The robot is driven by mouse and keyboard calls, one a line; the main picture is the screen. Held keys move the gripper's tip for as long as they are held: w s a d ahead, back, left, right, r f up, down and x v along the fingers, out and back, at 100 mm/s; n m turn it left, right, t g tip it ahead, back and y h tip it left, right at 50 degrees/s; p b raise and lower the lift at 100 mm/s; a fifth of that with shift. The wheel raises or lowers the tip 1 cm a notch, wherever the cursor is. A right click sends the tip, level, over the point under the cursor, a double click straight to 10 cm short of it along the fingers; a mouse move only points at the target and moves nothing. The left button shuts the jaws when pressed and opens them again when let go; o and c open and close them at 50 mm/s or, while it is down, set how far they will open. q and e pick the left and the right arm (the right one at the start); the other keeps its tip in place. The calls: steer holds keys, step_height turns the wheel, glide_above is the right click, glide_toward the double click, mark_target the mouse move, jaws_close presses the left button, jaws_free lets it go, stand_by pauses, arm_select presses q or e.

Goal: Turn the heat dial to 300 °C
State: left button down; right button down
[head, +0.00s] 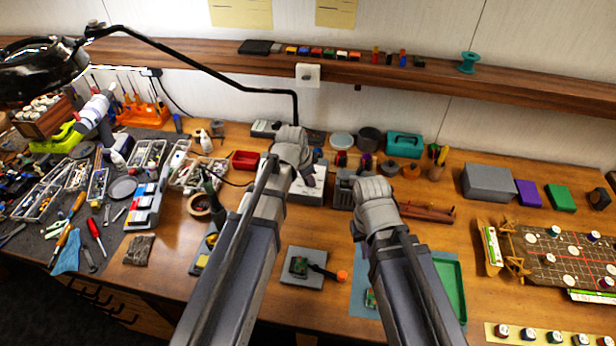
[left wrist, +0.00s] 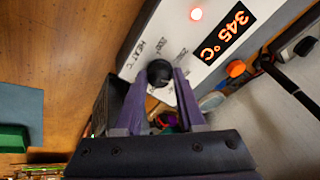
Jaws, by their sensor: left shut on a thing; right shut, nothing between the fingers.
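The soldering station is a white box (head: 312,192) on the bench in the head view, partly hidden by my left arm. In the left wrist view its white front panel (left wrist: 185,45) fills the upper middle. Its display (left wrist: 228,34) reads 345 °C in orange. The black heat dial (left wrist: 159,73) sits below small printed labels that are hard to read. My left gripper (left wrist: 159,86) is shut on the dial, with one purple finger on each side. My right gripper (head: 368,184) is shut and empty, away from the station; its fingertips are mostly hidden behind its wrist.
A small grey stand (head: 303,279) lies between my arms. A green tray (head: 450,285) is beside my right arm. A black lamp arm (head: 200,68) crosses above the bench. Tools crowd the left; bare wood shows at centre right.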

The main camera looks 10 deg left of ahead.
arm_select(q)
steer(key=c, duration=0.5)
jaws_free()
steer(key=p+v, duration=0.7)
steer(key=shift+r, duration=0.4)
arm_select(e)
step_height(320, 180, up, 7)
steer(key=shift+r, duration=0.15)
arm_select(q)
steer(key=shift+s+a, duration=0.1)
steer(key=shift+s, duration=0.05)
